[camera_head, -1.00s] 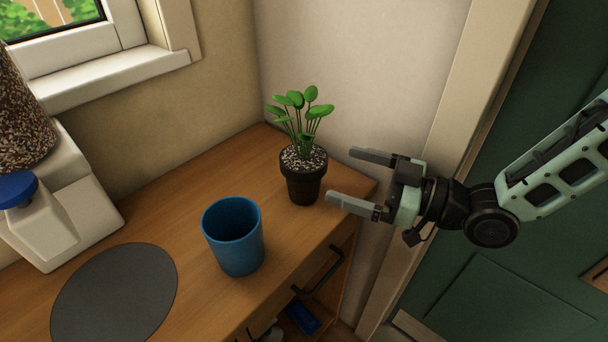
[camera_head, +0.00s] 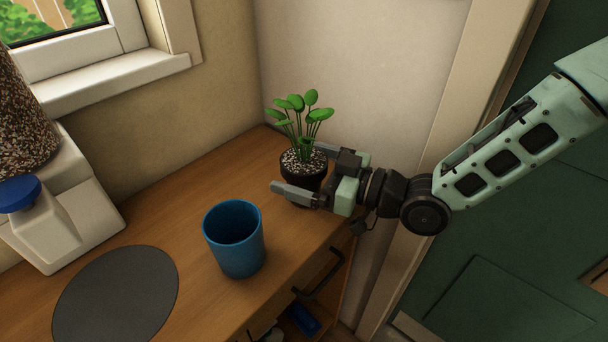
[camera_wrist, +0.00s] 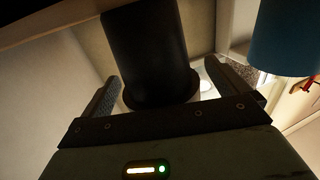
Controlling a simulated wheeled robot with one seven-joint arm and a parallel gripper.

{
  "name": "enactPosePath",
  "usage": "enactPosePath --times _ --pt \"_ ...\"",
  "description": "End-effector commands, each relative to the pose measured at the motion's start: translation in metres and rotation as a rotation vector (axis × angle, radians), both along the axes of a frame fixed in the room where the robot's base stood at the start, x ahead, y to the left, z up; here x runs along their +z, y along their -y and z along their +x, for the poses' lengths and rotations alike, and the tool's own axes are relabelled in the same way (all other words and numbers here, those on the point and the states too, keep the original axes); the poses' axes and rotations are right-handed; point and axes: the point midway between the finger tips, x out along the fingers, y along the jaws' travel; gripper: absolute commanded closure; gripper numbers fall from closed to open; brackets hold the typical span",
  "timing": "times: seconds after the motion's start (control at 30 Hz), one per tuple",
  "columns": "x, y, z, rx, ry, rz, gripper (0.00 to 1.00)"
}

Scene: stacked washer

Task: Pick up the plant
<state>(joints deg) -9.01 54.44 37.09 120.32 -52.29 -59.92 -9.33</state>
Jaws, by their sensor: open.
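The plant (camera_head: 302,117) has green oval leaves and speckled soil in a dark round pot (camera_head: 301,183). It stands upright on the wooden counter near the wall corner. My gripper (camera_head: 296,168) is open, with one finger in front of the pot and the other behind it, partly hidden. In the wrist view the dark pot (camera_wrist: 148,50) lies between the two open fingers (camera_wrist: 170,82). I cannot tell whether either finger touches it.
A blue cup (camera_head: 235,240) stands on the counter (camera_head: 190,215) front-left of the plant, close to my near finger; it also shows in the wrist view (camera_wrist: 285,38). A grey round mat (camera_head: 117,295) and a white dispenser (camera_head: 65,215) are at left. A drawer handle (camera_head: 322,272) juts out below.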

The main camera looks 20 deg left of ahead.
Motion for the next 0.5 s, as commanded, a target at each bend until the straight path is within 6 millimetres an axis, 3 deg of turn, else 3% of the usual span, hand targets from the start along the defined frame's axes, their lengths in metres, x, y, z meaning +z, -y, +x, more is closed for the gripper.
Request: enactPosePath --times 0.03,0.2,0.5 --pt "0.0 0.0002 0.0001 0.0 0.0 0.0 0.06" --pt "-0.0001 0.0003 0.0001 0.0 0.0 0.0 0.54" --pt "0.003 0.0002 0.0002 0.0 0.001 0.001 0.56"
